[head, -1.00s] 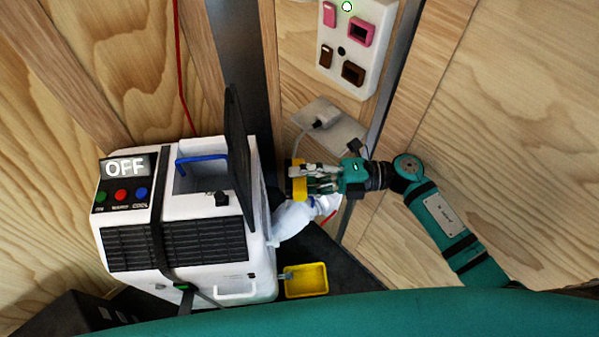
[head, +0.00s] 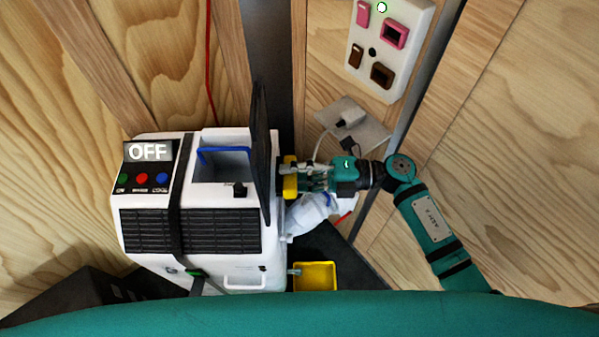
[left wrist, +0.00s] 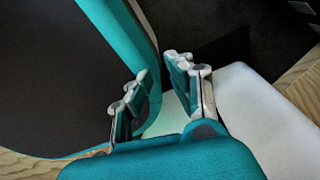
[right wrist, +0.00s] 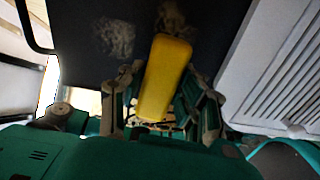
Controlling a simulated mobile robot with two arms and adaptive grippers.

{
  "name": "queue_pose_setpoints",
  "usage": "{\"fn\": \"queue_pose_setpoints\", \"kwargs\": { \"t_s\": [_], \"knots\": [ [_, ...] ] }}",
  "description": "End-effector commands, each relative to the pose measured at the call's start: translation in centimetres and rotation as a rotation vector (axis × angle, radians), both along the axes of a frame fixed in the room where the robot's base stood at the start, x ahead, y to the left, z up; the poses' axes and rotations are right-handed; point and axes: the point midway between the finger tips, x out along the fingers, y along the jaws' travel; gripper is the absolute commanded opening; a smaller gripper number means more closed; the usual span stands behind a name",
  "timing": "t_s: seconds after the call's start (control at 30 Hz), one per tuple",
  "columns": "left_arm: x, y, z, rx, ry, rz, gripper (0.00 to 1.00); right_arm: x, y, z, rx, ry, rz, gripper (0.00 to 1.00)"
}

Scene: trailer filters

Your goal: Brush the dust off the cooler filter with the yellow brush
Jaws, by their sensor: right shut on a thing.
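The cooler (head: 215,270) is a white box with black vents, and its display reads OFF. The cooler filter (head: 262,150) is a thin dark panel standing upright at the cooler's right side, edge-on in the head view. In the right wrist view the dark filter (right wrist: 75,25) shows pale dust patches. My right gripper (head: 300,175) is shut on the yellow brush (head: 290,180), right beside the filter's right face. The brush (right wrist: 165,75) also shows between the fingers in the right wrist view; bristle contact is hidden. My left gripper (left wrist: 158,90) is open and empty, outside the head view.
A yellow tray (head: 315,277) lies at the cooler's lower right. A white bag-like thing (head: 312,212) is below my right gripper. A socket panel (head: 390,50) and a plugged-in cord (head: 345,120) are on the wooden wall.

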Motion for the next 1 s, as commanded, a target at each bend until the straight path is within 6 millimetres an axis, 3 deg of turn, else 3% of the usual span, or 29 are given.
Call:
{"fn": "queue_pose_setpoints", "kwargs": {
  "t_s": [0.47, 1.0],
  "knots": [
    [-1.2, 0.4, -0.1, 0.005, 0.019, -0.001, 0.19, 0.0, 0.0, 0.0, 0.0, 0.0, 0.0, 0.07],
    [-1.2, 0.4, 0.0, 0.006, 0.019, 0.0, 0.19, 0.0, 1.0, 0.0, 0.0, 0.0, 0.0, 0.07]
  ]
}}
